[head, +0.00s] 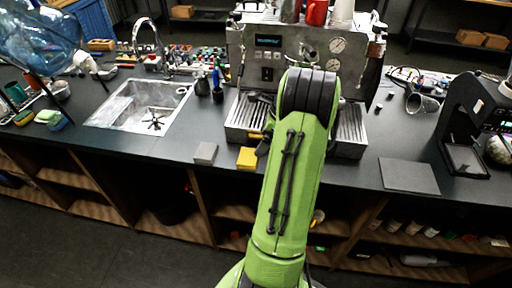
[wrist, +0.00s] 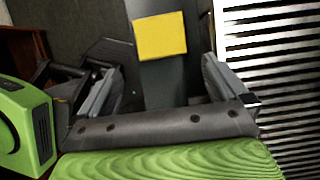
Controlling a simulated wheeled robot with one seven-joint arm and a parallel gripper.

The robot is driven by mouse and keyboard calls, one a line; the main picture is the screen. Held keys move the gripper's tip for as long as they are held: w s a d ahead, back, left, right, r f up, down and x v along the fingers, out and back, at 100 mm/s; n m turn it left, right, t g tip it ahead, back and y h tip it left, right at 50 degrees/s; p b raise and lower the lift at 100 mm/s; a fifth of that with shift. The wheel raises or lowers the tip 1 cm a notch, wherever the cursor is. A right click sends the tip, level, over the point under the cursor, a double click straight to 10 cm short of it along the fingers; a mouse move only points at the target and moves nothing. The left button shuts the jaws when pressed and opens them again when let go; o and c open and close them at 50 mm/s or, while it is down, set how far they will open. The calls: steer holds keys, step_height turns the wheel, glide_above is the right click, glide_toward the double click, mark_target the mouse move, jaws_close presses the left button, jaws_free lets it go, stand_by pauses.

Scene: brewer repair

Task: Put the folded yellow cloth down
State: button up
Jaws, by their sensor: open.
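The folded yellow cloth (head: 247,158) lies flat on the dark counter near its front edge, just in front of the drip tray's left part. In the wrist view the yellow cloth (wrist: 160,36) shows as a square past the fingertips, apart from both fingers. My gripper (wrist: 161,70) is open with nothing between its fingers. In the head view my green arm hides most of the gripper, which is close to the right of the cloth.
The espresso machine (head: 270,68) with its slatted drip tray (head: 240,115) stands directly behind. A grey block (head: 205,153) lies left of the cloth. A sink (head: 145,105) is farther left. A dark mat (head: 409,176) and a grinder (head: 470,115) are at right.

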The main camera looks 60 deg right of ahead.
steer(key=w+a+r+n+h, duration=0.1)
steer(key=w+a+r+n, duration=0.2)
steer(key=a+r+n, duration=0.55)
steer(key=w+a+r+n, duration=0.3)
steer(key=a+r+n, duration=0.2)
steer(key=a, duration=0.6)
steer(key=s+a+r+n+h, duration=0.1)
steer(key=s+a+r+n, duration=0.1)
steer(key=a+n, duration=0.3)
steer(key=s+a+r+n, duration=0.1)
steer(key=s+a+n, duration=0.2)
steer(key=a, duration=0.4)
steer(key=s+a+f+n+t, duration=0.1)
steer(key=s+a+n, duration=0.4)
steer(key=s+n, duration=0.4)
steer(key=shift+a+f+n+t, duration=0.25)
steer(key=shift+a+n+t, duration=0.1)
steer(key=shift+n, duration=0.1)
